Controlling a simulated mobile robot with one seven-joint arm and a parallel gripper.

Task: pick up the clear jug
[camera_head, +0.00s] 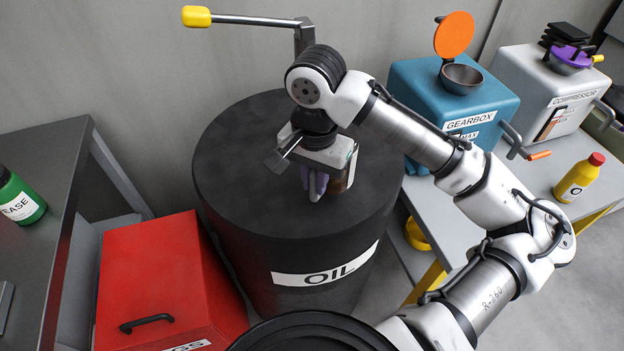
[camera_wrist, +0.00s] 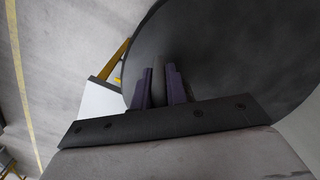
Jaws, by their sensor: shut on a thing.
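The clear jug (camera_head: 345,178) shows only in part in the head view, as a small see-through shape with brownish contents behind my gripper. It is at the top of the black oil drum, and most of it is hidden by my gripper. My gripper (camera_head: 314,186) points down over the drum with its purple fingers shut on the jug. I cannot tell whether the jug touches the drum top. In the wrist view the two fingers of my gripper (camera_wrist: 162,88) stand close together with a narrow gap, and I cannot make out the jug there.
The oil drum (camera_head: 240,170) has a wide, mostly clear top. A pump handle with a yellow knob (camera_head: 197,16) rises behind it. A red box (camera_head: 150,275) stands at left. At right a bench holds a blue gearbox (camera_head: 425,85), a grey compressor (camera_head: 525,80) and a yellow bottle (camera_head: 580,180).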

